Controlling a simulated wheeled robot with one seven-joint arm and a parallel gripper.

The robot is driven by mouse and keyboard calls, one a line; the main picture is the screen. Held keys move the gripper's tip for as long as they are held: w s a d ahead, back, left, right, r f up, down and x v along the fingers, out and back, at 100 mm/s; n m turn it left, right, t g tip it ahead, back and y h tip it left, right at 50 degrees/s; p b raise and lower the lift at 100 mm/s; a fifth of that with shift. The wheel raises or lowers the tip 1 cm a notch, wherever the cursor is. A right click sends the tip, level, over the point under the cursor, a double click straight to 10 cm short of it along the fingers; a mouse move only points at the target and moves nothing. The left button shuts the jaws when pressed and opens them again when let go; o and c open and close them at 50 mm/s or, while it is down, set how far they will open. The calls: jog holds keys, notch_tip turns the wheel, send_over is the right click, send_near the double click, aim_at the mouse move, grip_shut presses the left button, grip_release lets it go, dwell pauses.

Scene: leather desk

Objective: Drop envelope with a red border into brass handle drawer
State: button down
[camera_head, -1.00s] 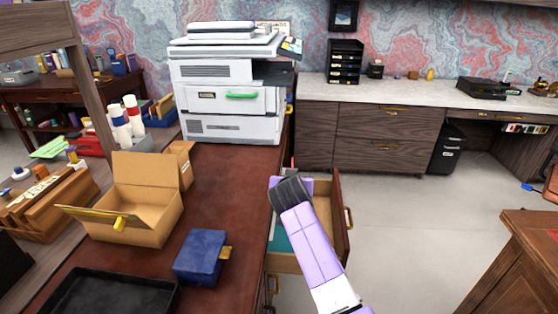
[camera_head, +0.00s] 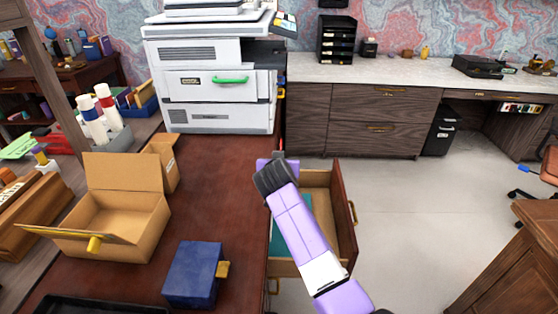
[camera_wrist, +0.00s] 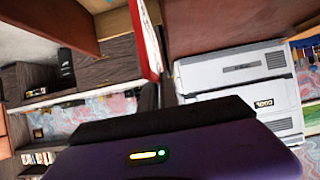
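The brass handle drawer (camera_head: 343,205) is pulled open on the right side of the dark red desk, with its brass handle on the front. A teal flat item (camera_head: 277,239) lies inside it. My gripper (camera_head: 279,156) is above the far left part of the drawer, near the desk edge. In the wrist view my gripper (camera_wrist: 158,95) appears shut on the envelope with a red border (camera_wrist: 146,40), which is seen almost edge-on. In the head view only a small red bit of it shows beyond the gripper. My arm covers part of the drawer.
On the desk (camera_head: 225,190) stand an open cardboard box (camera_head: 120,215), a blue box (camera_head: 192,272) and, at the far end, a white printer (camera_head: 215,85). A dark tray (camera_head: 95,306) is at the near edge. Clear floor lies right of the drawer.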

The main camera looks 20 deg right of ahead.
jog(key=shift+f+b, duration=1.05)
jog(key=shift+f, duration=0.85)
jog(key=c, duration=1.5)
grip_release()
jog(key=shift+c, duration=0.2)
jog(key=shift+p+v, duration=0.45)
jog(key=shift+v, duration=3.5)
